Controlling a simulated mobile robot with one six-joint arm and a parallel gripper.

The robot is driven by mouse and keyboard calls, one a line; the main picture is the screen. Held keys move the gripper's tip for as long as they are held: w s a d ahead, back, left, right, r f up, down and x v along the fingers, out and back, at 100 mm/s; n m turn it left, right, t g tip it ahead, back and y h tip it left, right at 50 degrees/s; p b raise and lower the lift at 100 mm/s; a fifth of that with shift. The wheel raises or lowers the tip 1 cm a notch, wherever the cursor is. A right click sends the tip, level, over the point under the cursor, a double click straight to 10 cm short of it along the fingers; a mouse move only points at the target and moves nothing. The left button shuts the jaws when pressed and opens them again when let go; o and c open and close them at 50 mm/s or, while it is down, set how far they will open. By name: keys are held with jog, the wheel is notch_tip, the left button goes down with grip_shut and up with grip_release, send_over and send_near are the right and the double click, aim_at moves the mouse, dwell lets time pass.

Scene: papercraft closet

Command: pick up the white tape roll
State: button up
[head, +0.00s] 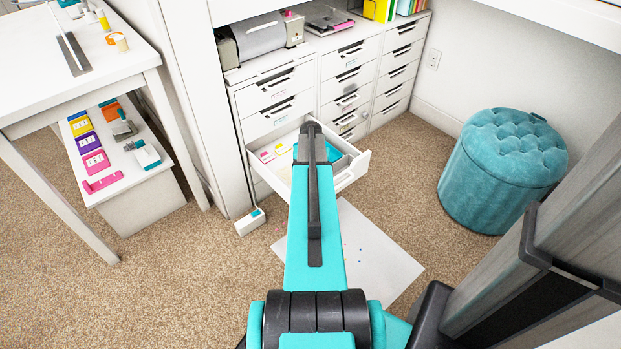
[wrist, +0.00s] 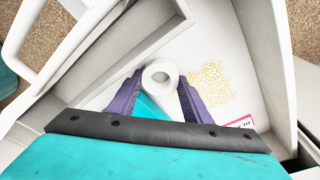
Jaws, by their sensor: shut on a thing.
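The white tape roll (wrist: 160,74) shows in the wrist view, with its round hole facing the camera. My gripper (wrist: 158,92) has its two purple fingers on either side of the roll and is shut on it. The roll is inside the open white drawer (wrist: 234,52), near the drawer floor; I cannot tell whether it touches the floor. In the head view my arm reaches over the open drawer (head: 348,178) and hides the gripper and the roll.
The drawer also holds a patch of small yellow dots (wrist: 211,82) and a pink-edged card (wrist: 238,122). Drawer walls stand close around my gripper. A teal tufted stool (head: 503,170) stands at the right. A white sheet (head: 375,255) lies on the carpet below the drawer.

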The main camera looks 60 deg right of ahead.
notch_tip(320, 180, up, 10)
jog(key=p, duration=0.2)
dwell(0.5)
